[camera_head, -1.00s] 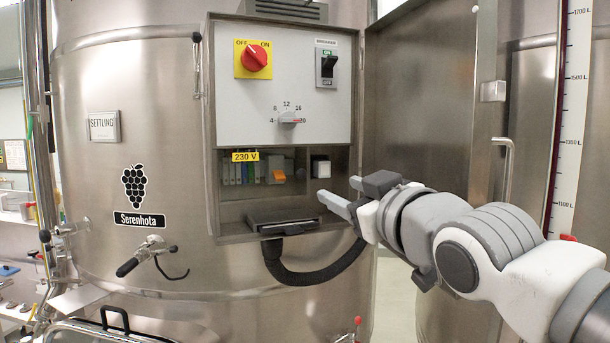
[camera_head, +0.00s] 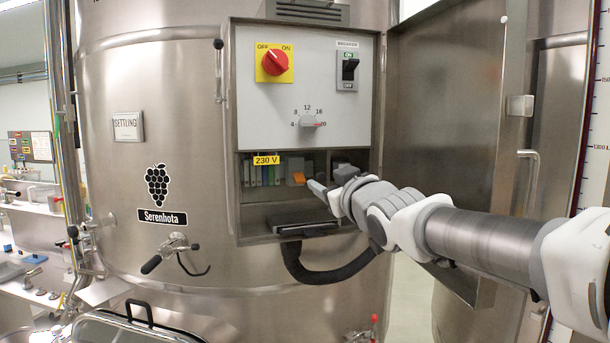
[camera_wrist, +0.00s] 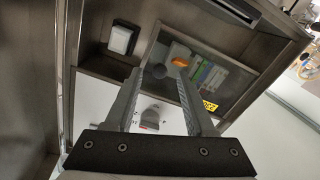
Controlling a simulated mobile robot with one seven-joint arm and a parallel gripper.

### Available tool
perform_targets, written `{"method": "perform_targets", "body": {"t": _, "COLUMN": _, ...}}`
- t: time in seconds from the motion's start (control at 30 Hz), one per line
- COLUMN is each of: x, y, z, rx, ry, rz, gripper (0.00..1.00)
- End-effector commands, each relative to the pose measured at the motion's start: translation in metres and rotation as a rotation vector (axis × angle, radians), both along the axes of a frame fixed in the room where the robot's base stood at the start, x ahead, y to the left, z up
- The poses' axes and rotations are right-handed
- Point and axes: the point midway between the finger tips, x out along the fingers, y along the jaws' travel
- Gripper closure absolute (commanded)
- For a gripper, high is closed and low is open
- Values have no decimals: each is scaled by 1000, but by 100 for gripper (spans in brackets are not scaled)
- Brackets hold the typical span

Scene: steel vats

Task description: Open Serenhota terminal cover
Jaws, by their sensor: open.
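The Serenhota vat carries a grape label (camera_head: 160,196) and an open control cabinet (camera_head: 235,190). In its lower bay, a clear terminal cover (camera_wrist: 214,70) appears to lie over the row of terminals (camera_head: 262,175). An orange tab (camera_head: 298,178) sits at the cover's right end; it also shows in the wrist view (camera_wrist: 179,61). My gripper (camera_head: 328,180) is open and empty at the mouth of the bay, just right of the tab. In the wrist view the tab shows beyond and between the fingertips (camera_wrist: 162,72), apparently apart from them. The gripper hides part of the bay's right side.
Above the bay is a panel with a red rotary switch (camera_head: 275,63), a breaker (camera_head: 349,70) and a grey dial (camera_head: 310,121). A white square fitting (camera_wrist: 122,39) sits beside the cover. The cabinet door (camera_head: 445,120) stands open at right. A black hose (camera_head: 325,272) hangs below.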

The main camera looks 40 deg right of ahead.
Motion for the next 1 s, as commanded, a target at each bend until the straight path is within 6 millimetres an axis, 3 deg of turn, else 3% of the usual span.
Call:
{"method": "perform_targets", "body": {"t": 0.2, "x": 18, "y": -5, "z": 1, "rx": -1, "ry": 1, "rz": 1, "gripper": 45}}
{"method": "perform_targets", "body": {"t": 0.57, "x": 21, "y": -7, "z": 0, "rx": -1, "ry": 0, "rz": -1, "gripper": 45}}
{"method": "perform_targets", "body": {"t": 0.9, "x": 21, "y": -6, "z": 0, "rx": -1, "ry": 0, "rz": 0, "gripper": 100}}
{"method": "perform_targets", "body": {"t": 1.0, "x": 21, "y": -6, "z": 0, "rx": -1, "ry": 0, "rz": 0, "gripper": 100}}
